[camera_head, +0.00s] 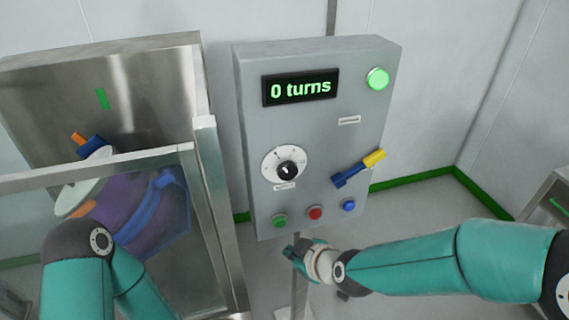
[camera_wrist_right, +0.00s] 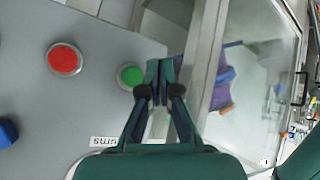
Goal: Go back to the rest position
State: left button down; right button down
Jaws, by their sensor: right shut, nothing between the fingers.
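My right gripper (camera_head: 291,252) is shut and empty. In the head view it is just below the lower edge of the grey control panel (camera_head: 330,110), under the green button (camera_head: 279,221). In the right wrist view the closed fingertips (camera_wrist_right: 160,68) appear beside the green button (camera_wrist_right: 130,76); I cannot tell whether they touch it. My left arm (camera_head: 85,270) shows at the lower left, bent, and its gripper is out of the picture.
The panel carries a display (camera_head: 300,88) reading "0 turns", a lit green lamp (camera_head: 377,79), a dial (camera_head: 287,169), a blue-and-yellow lever (camera_head: 358,168), a red button (camera_head: 315,212) and a blue button (camera_head: 349,205). A metal-framed clear enclosure (camera_head: 205,170) with a purple drum (camera_head: 125,208) stands left.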

jog(key=shift+d, duration=0.1)
jog(key=s+d+f+m+g+h, duration=0.1)
jog(key=s+d+f+m+g, duration=0.15)
jog(key=d+f, duration=0.4)
jog(key=s+d+f+m+g+h, duration=0.1)
jog(key=s+d+f, duration=0.2)
jog(key=f, duration=0.7)
jog(key=s+d+f+m+g, duration=0.1)
jog(key=s+f+m, duration=0.3)
jog(key=s, duration=0.3)
jog(key=s+d+f+m+g, duration=0.1)
jog(key=s+f+m+g, duration=0.1)
jog(key=s+f+m, duration=0.3)
jog(key=shift+s+m, duration=0.45)
jog(key=shift+s, duration=0.4)
jog(key=shift+g, duration=0.25)
dwell(4.0)
